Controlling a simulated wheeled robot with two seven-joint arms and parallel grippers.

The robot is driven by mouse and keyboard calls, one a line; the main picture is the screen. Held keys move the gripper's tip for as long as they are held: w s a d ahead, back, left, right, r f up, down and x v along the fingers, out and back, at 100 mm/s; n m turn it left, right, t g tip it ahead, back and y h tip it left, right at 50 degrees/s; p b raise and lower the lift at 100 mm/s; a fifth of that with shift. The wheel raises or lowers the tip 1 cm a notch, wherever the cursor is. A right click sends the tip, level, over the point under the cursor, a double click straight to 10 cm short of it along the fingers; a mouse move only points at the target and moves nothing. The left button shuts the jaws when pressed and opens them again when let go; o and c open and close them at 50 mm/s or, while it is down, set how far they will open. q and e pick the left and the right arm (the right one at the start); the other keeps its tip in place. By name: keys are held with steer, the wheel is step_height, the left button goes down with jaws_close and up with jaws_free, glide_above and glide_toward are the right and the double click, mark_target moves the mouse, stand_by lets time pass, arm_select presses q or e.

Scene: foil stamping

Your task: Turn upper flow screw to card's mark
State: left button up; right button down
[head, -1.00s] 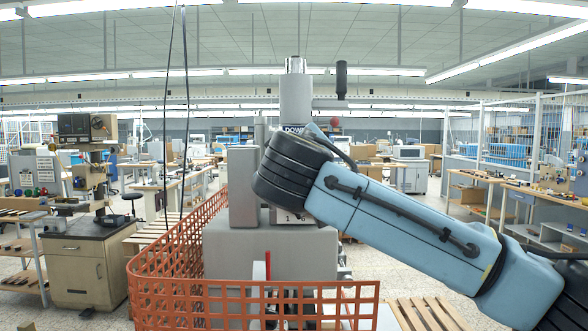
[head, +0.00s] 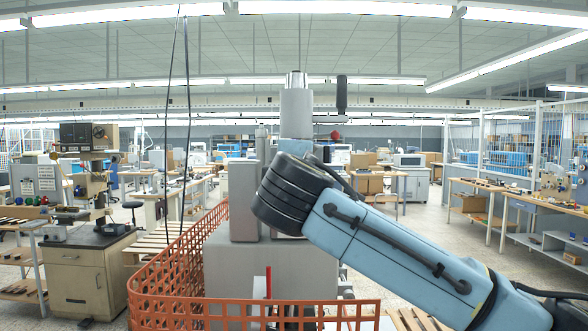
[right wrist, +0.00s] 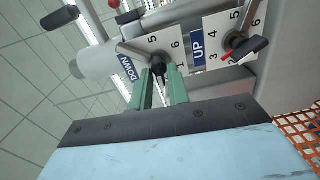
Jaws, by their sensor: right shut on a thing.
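My right gripper (right wrist: 161,88) has green fingers closed on a small dark screw (right wrist: 158,67) beside the white dial plate labelled DOWN (right wrist: 128,69). A second white plate labelled UP (right wrist: 198,46) carries another screw (right wrist: 236,42) with a black lever and a red strip. In the head view my right wrist hides both plates and the gripper on the grey press (head: 260,275). No separate card can be made out. My left gripper is in no view.
An orange mesh fence (head: 165,285) surrounds the press's left and front. A crank with a black handle (head: 341,95) and a red ball (head: 335,135) sits at the press top. Two dark cables (head: 168,120) hang at left. Benches stand farther back.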

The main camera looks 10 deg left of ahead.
steer(key=shift+n, duration=0.3)
stand_by(0.4)
steer(key=c, duration=1.5)
jaws_free()
steer(key=shift+c, duration=0.2)
steer(key=s+d+b, duration=0.2)
steer(key=s+b, duration=0.2)
steer(key=s, duration=0.9)
steer(key=shift+d+b, duration=0.3)
steer(key=shift+d, duration=0.05)
